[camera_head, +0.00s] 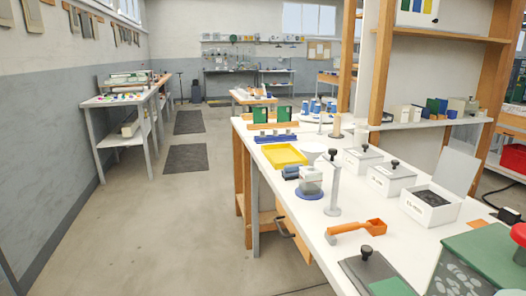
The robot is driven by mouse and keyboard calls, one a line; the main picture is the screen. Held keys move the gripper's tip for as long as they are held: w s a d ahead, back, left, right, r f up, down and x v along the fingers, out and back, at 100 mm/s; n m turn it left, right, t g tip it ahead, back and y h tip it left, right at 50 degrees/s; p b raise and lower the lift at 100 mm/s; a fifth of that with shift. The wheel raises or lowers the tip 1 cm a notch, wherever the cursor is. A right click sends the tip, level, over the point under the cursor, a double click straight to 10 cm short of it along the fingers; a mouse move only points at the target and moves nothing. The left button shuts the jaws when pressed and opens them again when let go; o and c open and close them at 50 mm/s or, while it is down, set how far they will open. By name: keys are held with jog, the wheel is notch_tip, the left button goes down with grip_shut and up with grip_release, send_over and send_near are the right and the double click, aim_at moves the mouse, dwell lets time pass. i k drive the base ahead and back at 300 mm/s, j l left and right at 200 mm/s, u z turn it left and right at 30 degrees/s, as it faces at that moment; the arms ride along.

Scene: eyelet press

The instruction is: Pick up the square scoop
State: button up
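An orange scoop with a box-shaped, square head (376,226) lies on the white worktable (295,210) in the head camera view, right of centre and low. Its handle points left towards the table's front edge. It lies apart from the things around it. My gripper does not show in this view, so its state and its distance from the scoop cannot be seen.
A grey post on a round base (334,190) stands just behind the scoop. An open white box with dark contents (433,203) is to its right. A dark lidded box (366,262) and a green box (480,262) are nearer. Bare table lies left of the scoop.

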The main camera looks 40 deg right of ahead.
aim_at(355, 229)
jog(key=z, duration=1.55)
